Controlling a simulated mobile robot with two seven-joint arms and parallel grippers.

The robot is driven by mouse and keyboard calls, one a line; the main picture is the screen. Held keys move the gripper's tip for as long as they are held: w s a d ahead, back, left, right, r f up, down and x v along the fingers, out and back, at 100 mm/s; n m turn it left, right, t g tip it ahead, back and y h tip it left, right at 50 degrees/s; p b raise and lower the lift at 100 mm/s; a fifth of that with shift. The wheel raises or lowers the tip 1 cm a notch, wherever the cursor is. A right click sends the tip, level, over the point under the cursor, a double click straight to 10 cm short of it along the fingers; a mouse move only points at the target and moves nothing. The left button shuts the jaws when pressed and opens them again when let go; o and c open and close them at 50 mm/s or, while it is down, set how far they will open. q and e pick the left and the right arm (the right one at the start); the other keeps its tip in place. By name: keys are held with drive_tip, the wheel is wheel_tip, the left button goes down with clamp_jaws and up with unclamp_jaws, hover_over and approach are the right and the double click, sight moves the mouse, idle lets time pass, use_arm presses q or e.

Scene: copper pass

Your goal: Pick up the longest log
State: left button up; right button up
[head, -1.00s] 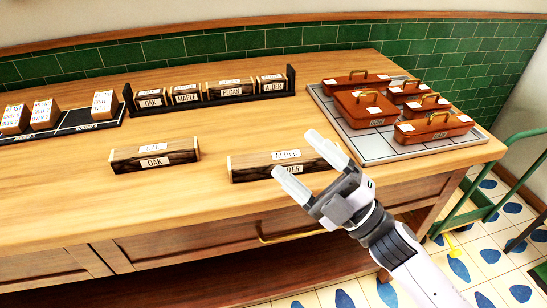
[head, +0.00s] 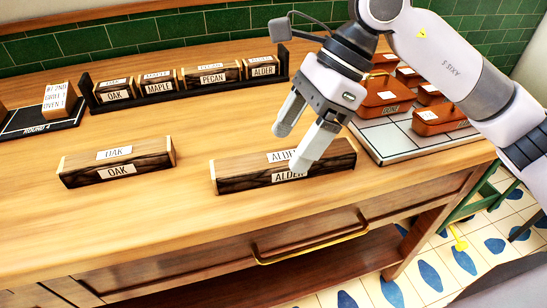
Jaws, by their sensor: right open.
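A long dark log labelled ALDER (head: 240,177) lies on the wooden counter at the centre right. A shorter log labelled OAK (head: 75,174) lies to its left. My right gripper (head: 295,150) comes in from above, open. Its fingers are at the alder log, one in front over its label and one behind; I cannot tell whether they touch it. A black rack (head: 94,106) at the back holds short logs labelled OAK (head: 114,90), MAPLE (head: 160,82), PECAN (head: 212,76) and ALDER (head: 262,68). My left gripper is out of view.
Copper-brown cases (head: 380,98) stand on a pale tiled tray (head: 400,147) at the right, partly behind my right arm. A black board marked ROUND 4 (head: 40,127) holds a labelled block (head: 58,102) at the left. The counter front has a drawer with a brass handle (head: 310,243).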

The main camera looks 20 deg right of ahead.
sight(287, 155)
drive_tip(key=shift+w+d+r+t+h, duration=0.2)
drive_tip(key=shift+w+d+t+h, duration=0.2)
drive_tip(key=shift+w+d+h, duration=0.55)
drive_tip(key=shift+d+f, duration=0.15)
drive_tip(key=shift+f, duration=0.1)
drive_tip(key=x, duration=0.6)
drive_tip(key=shift+a+f, duration=0.1)
drive_tip(key=shift+a, duration=0.3)
drive_tip(key=shift+y, duration=0.25)
drive_tip(key=c, duration=1.3)
